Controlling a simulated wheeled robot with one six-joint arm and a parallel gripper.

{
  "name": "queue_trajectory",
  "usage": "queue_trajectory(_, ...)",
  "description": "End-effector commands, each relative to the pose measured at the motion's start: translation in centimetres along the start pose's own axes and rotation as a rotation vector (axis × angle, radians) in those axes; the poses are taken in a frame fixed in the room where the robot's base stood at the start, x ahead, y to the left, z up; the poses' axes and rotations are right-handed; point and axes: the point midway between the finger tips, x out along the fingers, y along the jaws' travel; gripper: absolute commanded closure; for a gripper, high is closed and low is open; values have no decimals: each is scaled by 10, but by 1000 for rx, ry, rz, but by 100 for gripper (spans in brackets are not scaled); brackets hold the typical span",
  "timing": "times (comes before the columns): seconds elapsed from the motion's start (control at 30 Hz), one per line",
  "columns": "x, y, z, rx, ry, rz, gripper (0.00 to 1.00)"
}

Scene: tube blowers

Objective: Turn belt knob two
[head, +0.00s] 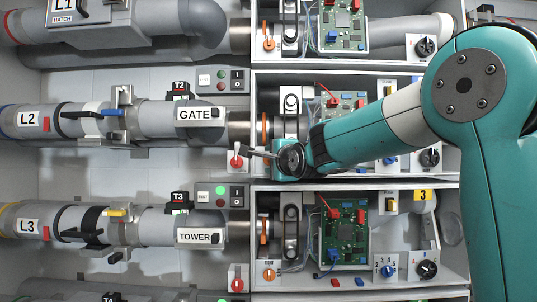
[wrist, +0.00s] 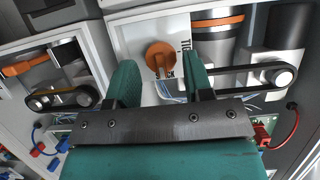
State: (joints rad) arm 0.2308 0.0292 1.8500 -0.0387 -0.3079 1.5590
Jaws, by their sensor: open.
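An orange knob (wrist: 160,57) sits on a white panel in the wrist view, with partly covered lettering around it. It shows between the two fingers of my gripper (wrist: 158,80), which are open and apart. I cannot tell whether they touch the knob. A dark belt (wrist: 240,69) runs to a round pulley (wrist: 284,77) at the right. In the head view my gripper (head: 258,153) is at the left end of the middle cabinet, on the L2 row. It hides the spot where the other rows have an orange knob.
Similar orange knobs are in the top cabinet (head: 269,44) and the bottom cabinet (head: 269,273). A red switch (head: 237,160) is just left of my gripper. The GATE tube (head: 180,122) runs left. Circuit boards (head: 346,232) and shelf edges surround the arm closely.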

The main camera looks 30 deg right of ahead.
Motion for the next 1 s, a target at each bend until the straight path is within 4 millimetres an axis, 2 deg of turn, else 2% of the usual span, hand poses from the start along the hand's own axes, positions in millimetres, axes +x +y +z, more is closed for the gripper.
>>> queue_trajectory(0.43,4,0,-11,0,12,-1,53)
queue_trajectory(0.47,4,0,-11,0,12,-1,58)
queue_trajectory(0.6,4,0,-10,0,11,0,88)
queue_trajectory(1.0,5,0,-7,-58,8,24,88)
